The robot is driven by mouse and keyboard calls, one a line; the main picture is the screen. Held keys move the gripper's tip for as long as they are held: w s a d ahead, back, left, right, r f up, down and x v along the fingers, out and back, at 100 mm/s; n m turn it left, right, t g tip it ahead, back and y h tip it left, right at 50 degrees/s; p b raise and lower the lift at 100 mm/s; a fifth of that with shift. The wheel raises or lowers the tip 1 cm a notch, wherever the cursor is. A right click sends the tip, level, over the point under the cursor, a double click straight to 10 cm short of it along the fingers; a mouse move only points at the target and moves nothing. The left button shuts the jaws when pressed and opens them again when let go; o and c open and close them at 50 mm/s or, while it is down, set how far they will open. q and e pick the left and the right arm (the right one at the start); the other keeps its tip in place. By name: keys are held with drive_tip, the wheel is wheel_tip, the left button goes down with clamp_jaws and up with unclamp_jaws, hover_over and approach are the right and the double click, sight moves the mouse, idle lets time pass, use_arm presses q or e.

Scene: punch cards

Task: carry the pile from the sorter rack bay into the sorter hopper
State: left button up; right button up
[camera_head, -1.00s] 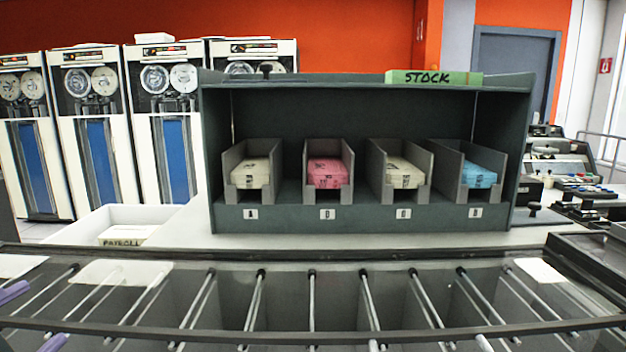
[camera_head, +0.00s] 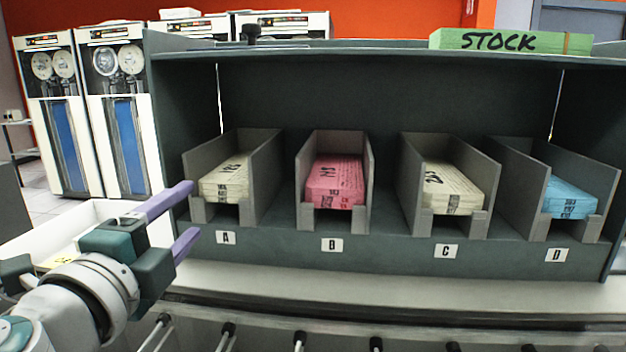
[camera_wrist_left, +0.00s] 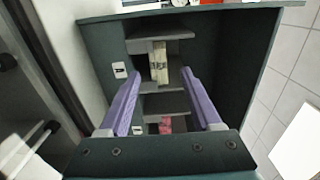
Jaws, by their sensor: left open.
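A dark grey rack (camera_head: 390,95) has bays labelled A to D, each with a pile of cards. Bay A has a cream pile (camera_head: 226,180), B a pink pile (camera_head: 335,182), C a cream pile (camera_head: 452,188), and D a blue pile (camera_head: 570,197). My left gripper (camera_head: 189,213) is open and empty, with purple fingers, just left of bay A. In the left wrist view, a cream pile (camera_wrist_left: 158,62) shows beyond and between the open fingers (camera_wrist_left: 160,76), with a pink pile (camera_wrist_left: 165,125) nearer. I cannot make out the hopper. My right gripper is out of view.
A green STOCK box (camera_head: 510,41) lies on top of the rack. A white bin (camera_head: 85,225) is partly behind my left arm. A light counter strip (camera_head: 400,292) and a machine with rods lie in front of the rack. White tape cabinets (camera_head: 120,110) stand behind.

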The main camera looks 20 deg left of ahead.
sight(221, 177)
use_arm(q)
drive_tip(key=b+x, duration=0.1)
drive_tip(key=x, duration=0.8)
drive_tip(key=shift+w+a, duration=0.15)
drive_tip(key=shift+w, duration=0.1)
drive_tip(key=shift+b+x, duration=0.65)
drive_tip(key=shift+x, duration=0.5)
drive_tip(key=shift+c, duration=0.4)
drive_tip(key=shift+r, duration=0.15)
drive_tip(key=shift+r+p, duration=0.65)
drive_tip(key=shift+p, duration=0.05)
drive_tip(key=shift+r, duration=0.1)
